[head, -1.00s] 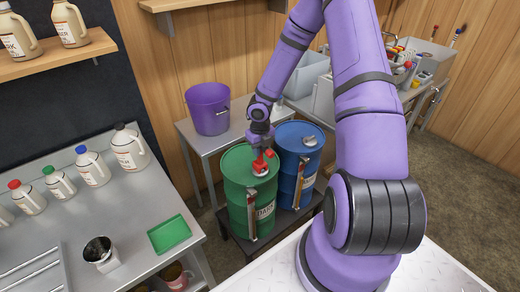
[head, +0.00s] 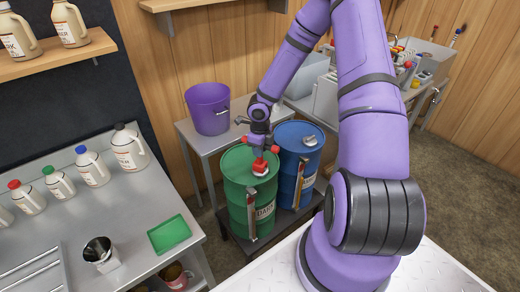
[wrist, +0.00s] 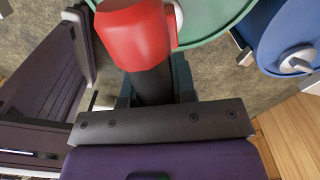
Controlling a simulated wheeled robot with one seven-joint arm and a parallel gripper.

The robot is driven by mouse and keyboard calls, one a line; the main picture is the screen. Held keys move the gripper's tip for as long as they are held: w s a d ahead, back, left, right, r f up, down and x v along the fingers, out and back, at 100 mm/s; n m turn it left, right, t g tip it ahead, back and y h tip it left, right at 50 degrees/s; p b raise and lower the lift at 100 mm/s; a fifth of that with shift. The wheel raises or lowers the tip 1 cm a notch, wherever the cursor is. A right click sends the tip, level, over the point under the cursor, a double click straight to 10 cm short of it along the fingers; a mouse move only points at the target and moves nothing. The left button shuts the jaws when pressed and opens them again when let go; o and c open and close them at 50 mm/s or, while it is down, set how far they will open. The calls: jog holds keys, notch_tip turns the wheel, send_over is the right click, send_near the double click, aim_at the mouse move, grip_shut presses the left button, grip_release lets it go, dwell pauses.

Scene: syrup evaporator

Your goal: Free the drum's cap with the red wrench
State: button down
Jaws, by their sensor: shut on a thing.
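The green drum (head: 240,192) stands upright on a low dark stand. Its pale cap (head: 260,170) is on the top, partly covered by the red wrench (head: 259,164). My gripper (head: 259,147) is above the drum top, shut on the wrench. In the wrist view the wrench's red head (wrist: 133,32) and dark handle (wrist: 152,85) stick out from my gripper, over the edge of the green drum (wrist: 205,18). Whether the wrench is seated on the cap is hard to tell, since its head hides most of the cap.
A blue drum (head: 299,180) with a grey cap (head: 309,141) stands close on the right. A purple bucket (head: 207,110) is on the metal table behind. A steel counter with several jugs and a green tray (head: 168,235) lies to the left.

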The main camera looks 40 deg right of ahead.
jog(key=shift+r, duration=3.05)
